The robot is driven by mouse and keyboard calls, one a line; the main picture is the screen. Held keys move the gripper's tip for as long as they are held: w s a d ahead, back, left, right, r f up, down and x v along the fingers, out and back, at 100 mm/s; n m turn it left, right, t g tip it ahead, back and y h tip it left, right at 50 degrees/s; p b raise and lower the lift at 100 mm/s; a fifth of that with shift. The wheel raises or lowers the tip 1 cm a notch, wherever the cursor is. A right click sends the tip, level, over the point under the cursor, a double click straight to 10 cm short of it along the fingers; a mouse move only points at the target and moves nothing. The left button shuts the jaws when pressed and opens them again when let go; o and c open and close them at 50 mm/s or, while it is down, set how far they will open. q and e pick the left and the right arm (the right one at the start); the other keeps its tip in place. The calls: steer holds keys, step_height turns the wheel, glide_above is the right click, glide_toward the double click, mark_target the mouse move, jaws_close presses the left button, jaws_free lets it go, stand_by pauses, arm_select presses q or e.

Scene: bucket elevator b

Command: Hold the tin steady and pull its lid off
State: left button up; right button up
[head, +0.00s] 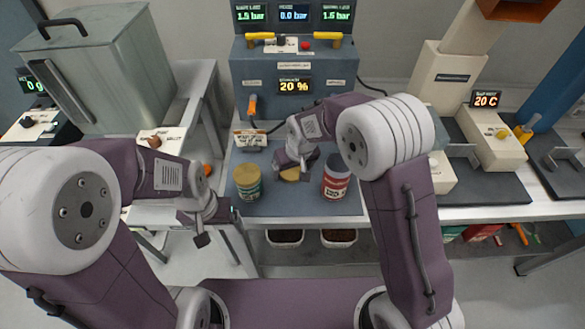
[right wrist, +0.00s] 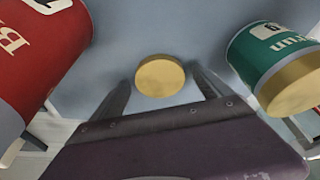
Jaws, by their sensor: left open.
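A green tin (head: 247,190) with a gold lid on top stands upright on the blue work surface (head: 270,207). It also shows at the right of the right wrist view (right wrist: 262,50). A red and white tin (head: 336,182) stands to its right and shows at the left of the right wrist view (right wrist: 40,50). Between them is a gold disc (head: 290,175), partly hidden by my right gripper (head: 300,166). In the right wrist view the disc (right wrist: 160,76) lies between the open, empty fingers, with gaps either side. My left gripper (head: 212,226) is open and empty, left of and nearer than the green tin.
A blue machine with displays (head: 290,75) stands behind the tins, with a small label stand (head: 250,139) before it. A metal box (head: 95,75) is at the left and grey devices (head: 490,145) are at the right. Two bins (head: 338,238) sit below the front edge.

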steer(key=shift+r, duration=0.3)
steer(key=p+v, duration=0.1)
steer(key=v, duration=1)
steer(key=shift+r+p, duration=0.3)
steer(key=shift+r, duration=0.05)
steer(key=shift+s+d, duration=0.1)
steer(key=shift+s, duration=0.1)
